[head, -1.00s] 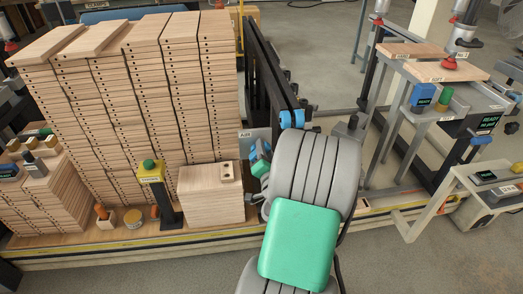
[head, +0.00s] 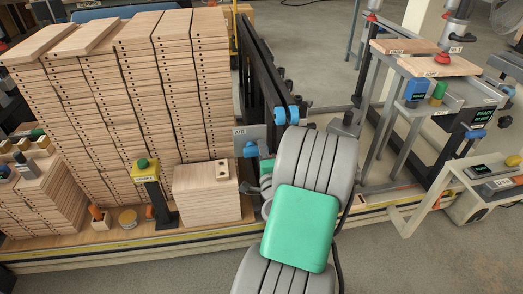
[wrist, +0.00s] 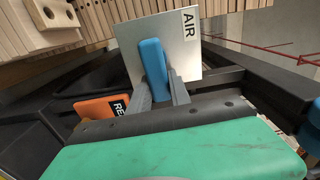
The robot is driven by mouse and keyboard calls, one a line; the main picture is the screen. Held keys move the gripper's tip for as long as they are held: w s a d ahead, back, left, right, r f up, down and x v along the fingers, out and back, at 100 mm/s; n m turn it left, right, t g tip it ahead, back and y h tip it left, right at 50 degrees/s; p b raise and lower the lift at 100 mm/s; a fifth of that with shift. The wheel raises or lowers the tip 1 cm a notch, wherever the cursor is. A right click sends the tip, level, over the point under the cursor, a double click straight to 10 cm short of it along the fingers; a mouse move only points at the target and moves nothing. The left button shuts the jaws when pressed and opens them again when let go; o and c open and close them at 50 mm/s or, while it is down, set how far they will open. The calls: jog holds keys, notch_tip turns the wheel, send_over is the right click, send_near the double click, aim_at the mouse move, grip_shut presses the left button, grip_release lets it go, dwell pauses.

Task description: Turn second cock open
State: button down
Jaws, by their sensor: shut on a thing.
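A blue cock handle (wrist: 152,62) stands close to upright in the wrist view, in front of a pale plate marked AIR (wrist: 185,60). My gripper (wrist: 160,85) has its two grey fingers on either side of the handle's lower part and is shut on it. In the head view the AIR plate (head: 240,132) shows left of my arm, with a blue piece (head: 250,149) at its lower edge. My arm covers most of the gripper there. I cannot tell from the pictures whether the cock is open.
An orange tag (wrist: 100,107) with partly hidden lettering lies left of the fingers. A black frame (head: 262,75) rises behind the plate. Benches with READY displays (head: 480,117) stand right.

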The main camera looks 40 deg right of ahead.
jog(key=shift+a+f, duration=0.1)
dwell(0.4)
jog(key=c, duration=1.2)
grip_release()
jog(key=b+v, duration=0.1)
jog(key=v, duration=0.6)
jog(key=shift+s+a+b, duration=0.2)
jog(key=shift+s+b, duration=0.1)
jog(key=shift+b, duration=0.05)
